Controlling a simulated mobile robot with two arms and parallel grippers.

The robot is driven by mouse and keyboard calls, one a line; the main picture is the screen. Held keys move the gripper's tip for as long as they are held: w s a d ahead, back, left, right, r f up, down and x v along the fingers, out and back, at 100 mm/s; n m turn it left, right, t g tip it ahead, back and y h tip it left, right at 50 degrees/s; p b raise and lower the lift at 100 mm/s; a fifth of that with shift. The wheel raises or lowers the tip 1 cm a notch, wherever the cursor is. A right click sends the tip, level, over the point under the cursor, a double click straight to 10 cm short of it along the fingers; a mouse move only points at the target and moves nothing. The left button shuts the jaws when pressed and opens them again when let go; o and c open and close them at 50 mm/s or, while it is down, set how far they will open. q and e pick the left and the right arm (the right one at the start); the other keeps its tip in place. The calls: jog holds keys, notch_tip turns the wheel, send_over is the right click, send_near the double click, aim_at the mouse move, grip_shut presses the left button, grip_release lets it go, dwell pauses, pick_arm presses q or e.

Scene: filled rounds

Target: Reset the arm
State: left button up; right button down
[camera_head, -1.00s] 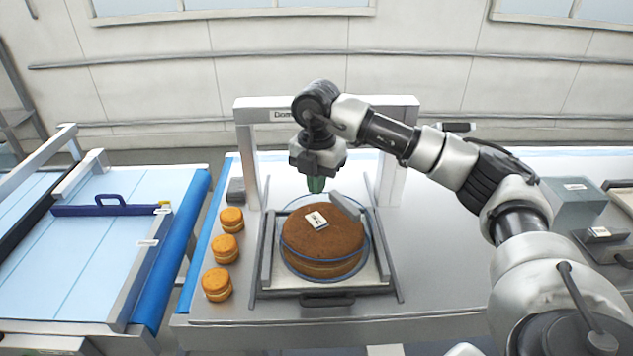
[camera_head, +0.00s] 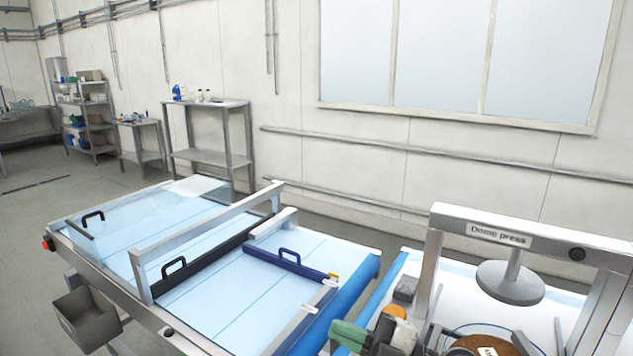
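My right gripper (camera_head: 365,335) shows at the bottom edge, right of centre, with green finger pads pointing left. It is cut off by the frame, and I cannot tell how far apart its fingers are. It is beside the dome press (camera_head: 470,222), left of the press's near post. The large round brown cake (camera_head: 490,346) shows only in part at the bottom edge, under the round press plate (camera_head: 510,284). My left gripper is not in view.
A small orange cake (camera_head: 395,312) is partly hidden by my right gripper. At left is a light-blue table (camera_head: 215,305) with a cross frame, a blue-handled bar (camera_head: 288,262) and a blue roll (camera_head: 350,305). A grey bin (camera_head: 88,318) hangs at its side. Shelves stand along the back wall.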

jog(key=s+d+f+m+t+h, duration=0.1)
jog(key=d+f+m+t+h, duration=0.95)
jog(key=m+h, duration=0.95)
jog(key=s+d+f+m+g, duration=0.2)
jog(key=s+d+f+g, duration=0.1)
jog(key=s+f+g, duration=0.55)
jog(key=s+d+f+m+g, duration=0.1)
jog(key=s+d+f+g, duration=0.35)
jog(key=s, duration=0.75)
notch_tip(320, 180, down, 32)
jog(key=s+a+g+b, duration=0.1)
jog(key=s+g+b, duration=0.1)
jog(key=g+b, duration=0.1)
pick_arm(q)
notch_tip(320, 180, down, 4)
jog(key=shift+b, duration=0.45)
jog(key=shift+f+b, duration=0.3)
jog(key=shift+b, duration=0.05)
pick_arm(e)
jog(key=s+d+f, duration=0.2)
jog(key=s+f, duration=1.4)
jog(key=shift+d+f+g, duration=0.2)
jog(key=shift+f+g, duration=0.1)
jog(key=shift+g, duration=0.05)
